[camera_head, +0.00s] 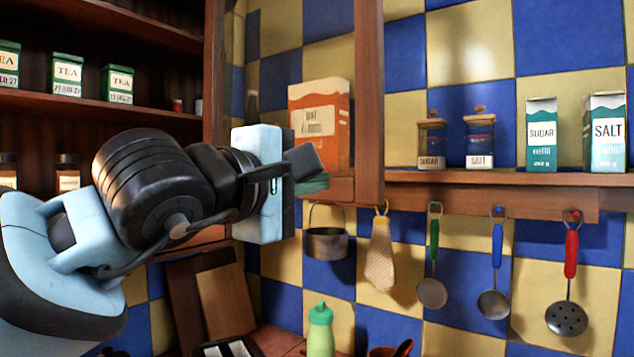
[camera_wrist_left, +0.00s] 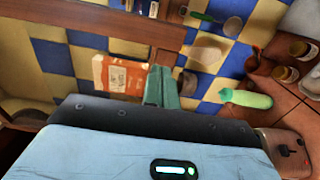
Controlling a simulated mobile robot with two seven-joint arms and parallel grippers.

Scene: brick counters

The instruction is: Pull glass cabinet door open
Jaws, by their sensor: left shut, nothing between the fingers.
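The glass cabinet door stands swung out, its wooden upright frame (camera_head: 369,100) right of my left gripper and its lower rail (camera_head: 342,188) behind the fingertips. An orange box (camera_head: 318,100) and checkered tiles show in the door's opening. My left gripper (camera_head: 310,178) is shut and empty, at the lower part of the door. Whether it touches the door I cannot tell. In the left wrist view the shut fingers (camera_wrist_left: 163,87) show beside the orange box (camera_wrist_left: 115,74) and a wooden frame bar (camera_wrist_left: 150,30). My right gripper is not in view.
The cabinet's shelves (camera_head: 100,110) at left hold tea boxes (camera_head: 67,74). A wall shelf (camera_head: 500,179) at right carries jars and sugar and salt cartons, with several utensils hanging below. A green bottle (camera_head: 321,330) stands on the counter underneath.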

